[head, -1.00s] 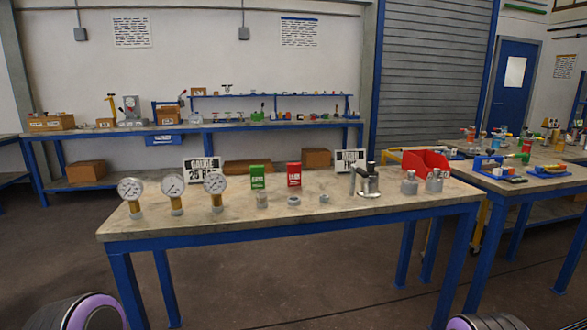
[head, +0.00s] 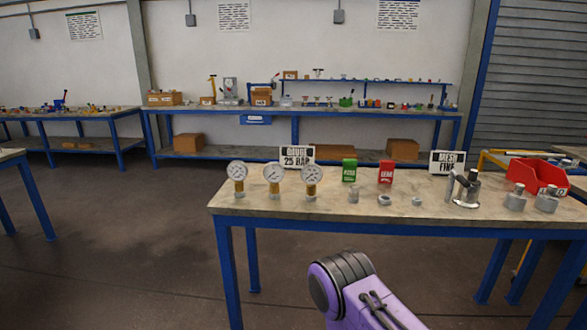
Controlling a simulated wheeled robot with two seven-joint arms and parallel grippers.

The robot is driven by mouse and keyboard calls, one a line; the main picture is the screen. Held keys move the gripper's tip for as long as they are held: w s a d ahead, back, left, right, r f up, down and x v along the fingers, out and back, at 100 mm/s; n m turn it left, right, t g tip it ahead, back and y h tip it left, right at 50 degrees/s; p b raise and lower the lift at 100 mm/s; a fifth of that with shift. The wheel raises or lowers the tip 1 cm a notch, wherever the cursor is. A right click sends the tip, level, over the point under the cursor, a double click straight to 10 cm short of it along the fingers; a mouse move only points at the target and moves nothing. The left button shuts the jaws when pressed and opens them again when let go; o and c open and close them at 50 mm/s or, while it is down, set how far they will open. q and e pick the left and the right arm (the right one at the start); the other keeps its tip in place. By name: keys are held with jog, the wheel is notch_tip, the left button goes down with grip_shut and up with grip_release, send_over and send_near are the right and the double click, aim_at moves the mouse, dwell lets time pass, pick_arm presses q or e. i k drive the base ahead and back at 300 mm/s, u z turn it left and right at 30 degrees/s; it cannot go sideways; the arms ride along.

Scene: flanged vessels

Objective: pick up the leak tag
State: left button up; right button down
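The red leak tag (head: 386,172) stands upright on the near workbench (head: 330,214), with white lettering on its face. It is right of a green tag (head: 349,170) and behind a small grey ring-like fitting (head: 384,200). Nothing holds the tag. A purple and dark grey part of my own arm shows at the bottom middle, in front of the bench and well apart from the tag. Neither of my grippers can be made out in the view.
Several pressure gauges (head: 273,175) stand left of the tags. Right are a metal vessel with a clamp (head: 467,190), a red bin (head: 537,173) and grey fittings (head: 515,199). Signs (head: 297,155) stand at the bench's back edge. The floor left of the bench is clear.

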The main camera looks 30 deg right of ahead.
aim_at(386, 170)
jog(key=u, duration=0.55)
jog(key=i, duration=1.55)
jog(key=z, duration=3.05)
